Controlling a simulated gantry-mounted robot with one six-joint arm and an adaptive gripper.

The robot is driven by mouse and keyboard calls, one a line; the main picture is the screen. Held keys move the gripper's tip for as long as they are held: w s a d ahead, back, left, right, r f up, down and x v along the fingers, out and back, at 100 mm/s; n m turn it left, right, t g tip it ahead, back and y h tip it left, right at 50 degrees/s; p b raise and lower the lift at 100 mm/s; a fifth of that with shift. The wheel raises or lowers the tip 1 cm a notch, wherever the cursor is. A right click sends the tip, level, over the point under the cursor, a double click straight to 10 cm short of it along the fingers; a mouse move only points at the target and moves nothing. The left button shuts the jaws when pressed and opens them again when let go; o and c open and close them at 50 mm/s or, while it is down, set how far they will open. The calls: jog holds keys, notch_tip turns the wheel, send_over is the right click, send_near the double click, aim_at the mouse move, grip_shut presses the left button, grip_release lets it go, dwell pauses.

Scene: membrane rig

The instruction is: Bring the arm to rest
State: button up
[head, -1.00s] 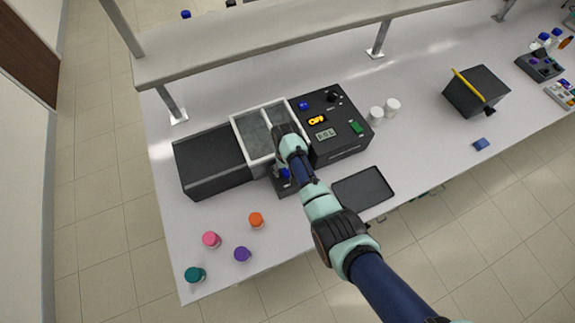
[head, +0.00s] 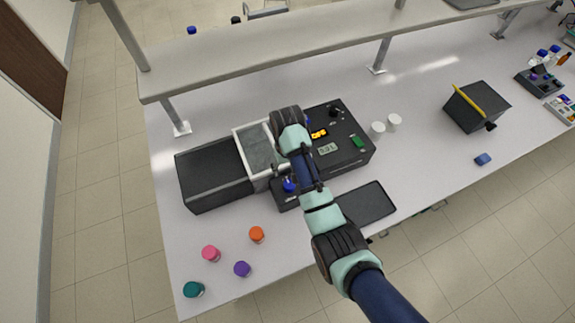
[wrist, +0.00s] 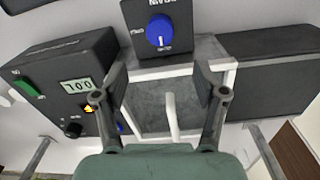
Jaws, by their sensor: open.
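My arm (head: 316,190) reaches from the lower right over the bench to the membrane rig. My gripper shows in the wrist view (wrist: 161,98), its two fingers spread wide with nothing between them. It is above the rig's grey open tank (wrist: 147,108), apart from it as far as I can tell. In the head view my own wrist hides the fingers and part of the tank (head: 262,148). The rig's control box (head: 345,155) has an amber lit display, a numeric display and a green switch. A blue knob (wrist: 159,30) is on a black panel.
A grey shelf (head: 270,50) runs along the back above the bench. Several coloured-capped containers, including an orange one (head: 257,234), stand front left. A flat black tray (head: 368,203) lies beside my arm. White cups (head: 377,130) and a black box (head: 477,105) stand to the right.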

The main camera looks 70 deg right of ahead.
dwell(0.4)
jog(key=w+a+r+n+t+h+p, duration=0.1)
jog(key=w+a+r+n+t, duration=0.15)
jog(key=w+a+r, duration=0.45)
jog(key=w+a+r+n+t+h+p, duration=0.1)
jog(key=w+a+r+n+t, duration=0.3)
jog(key=a, duration=0.6)
jog(key=s+a+r+n+t+y+p, duration=0.1)
jog(key=a+r+n+t, duration=0.1)
jog(key=a+r, duration=0.5)
jog(key=s+a+r+n+t+y, duration=0.1)
jog(key=a+r+t, duration=0.3)
jog(key=a+r, duration=0.4)
jog(key=a+n, duration=0.1)
jog(key=a, duration=0.6)
jog(key=shift+a+p, duration=0.2)
jog(key=shift+p, duration=0.15)
